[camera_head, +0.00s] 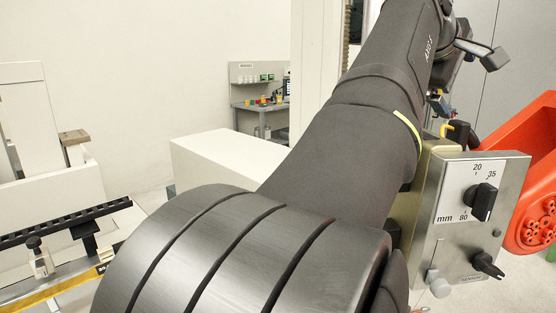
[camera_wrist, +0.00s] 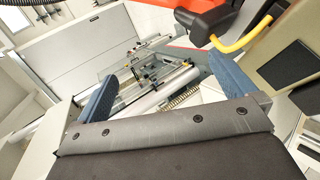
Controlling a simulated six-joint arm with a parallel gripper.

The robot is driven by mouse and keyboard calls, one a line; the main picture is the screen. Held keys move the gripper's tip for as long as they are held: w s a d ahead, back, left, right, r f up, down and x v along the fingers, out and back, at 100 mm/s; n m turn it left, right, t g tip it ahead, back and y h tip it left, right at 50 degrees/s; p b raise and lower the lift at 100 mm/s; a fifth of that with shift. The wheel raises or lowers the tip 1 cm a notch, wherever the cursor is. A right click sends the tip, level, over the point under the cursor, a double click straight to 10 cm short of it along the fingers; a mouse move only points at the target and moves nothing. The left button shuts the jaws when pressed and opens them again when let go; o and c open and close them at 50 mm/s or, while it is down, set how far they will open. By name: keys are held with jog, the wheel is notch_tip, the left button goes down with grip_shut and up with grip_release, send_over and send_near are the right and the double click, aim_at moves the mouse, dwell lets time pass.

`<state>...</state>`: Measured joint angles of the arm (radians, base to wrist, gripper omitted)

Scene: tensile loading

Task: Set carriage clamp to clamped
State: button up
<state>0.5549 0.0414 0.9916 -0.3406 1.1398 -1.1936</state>
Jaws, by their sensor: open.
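A metal control panel (camera_head: 455,220) stands at the right in the head view. My arm hides much of the machine in the head view.
An orange-red housing (camera_head: 535,185) is right of the panel. In the wrist view, a machine bed with rails (camera_wrist: 160,75) lies beyond the fingers, and a black block (camera_wrist: 287,66) is at the right. A white block (camera_head: 215,160) and a rail bench (camera_head: 60,230) are at the left.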

jog(key=shift+s+d+r, duration=0.2)
jog(key=shift+s+d, duration=0.3)
jog(key=shift+s, duration=0.1)
jog(key=shift+c, duration=0.2)
